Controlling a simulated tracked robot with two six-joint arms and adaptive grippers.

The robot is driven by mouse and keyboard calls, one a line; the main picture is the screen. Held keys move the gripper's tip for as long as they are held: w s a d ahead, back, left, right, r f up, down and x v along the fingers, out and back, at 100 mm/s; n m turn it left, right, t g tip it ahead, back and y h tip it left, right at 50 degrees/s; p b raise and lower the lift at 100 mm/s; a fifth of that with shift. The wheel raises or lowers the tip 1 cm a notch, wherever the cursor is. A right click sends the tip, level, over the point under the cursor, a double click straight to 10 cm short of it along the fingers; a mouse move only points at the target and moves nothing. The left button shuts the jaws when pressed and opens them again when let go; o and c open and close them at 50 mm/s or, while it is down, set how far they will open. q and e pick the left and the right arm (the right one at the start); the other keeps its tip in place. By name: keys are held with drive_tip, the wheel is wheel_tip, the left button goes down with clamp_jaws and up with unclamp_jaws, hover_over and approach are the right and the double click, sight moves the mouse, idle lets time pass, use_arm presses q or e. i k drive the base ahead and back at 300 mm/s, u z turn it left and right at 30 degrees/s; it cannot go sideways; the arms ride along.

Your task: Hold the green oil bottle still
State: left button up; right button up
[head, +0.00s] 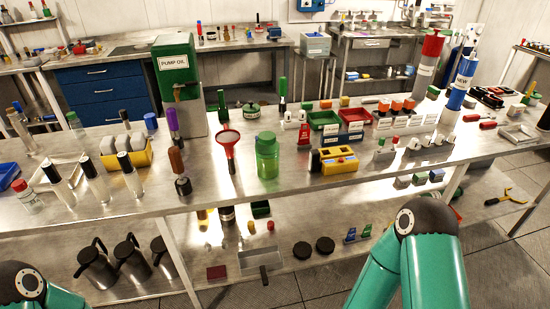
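A green oil bottle (267,158), translucent with a green cap, stands upright near the front middle of the steel workbench (215,188). Nothing touches it. Two of my arm's green links show at the lower right and part of my other arm at the lower left. Neither gripper shows in the head view.
A red funnel (229,142) stands left of the bottle, and a yellow block holder (334,160) sits to its right. A green pump oil container (178,84) stands behind left. Clear tubes (94,178) stand at the left. Bare bench lies in front of the bottle.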

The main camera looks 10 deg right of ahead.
sight(267, 156)
drive_tip(key=z, duration=5.75)
drive_tip(key=k, duration=0.9)
drive_tip(key=u, duration=5.7)
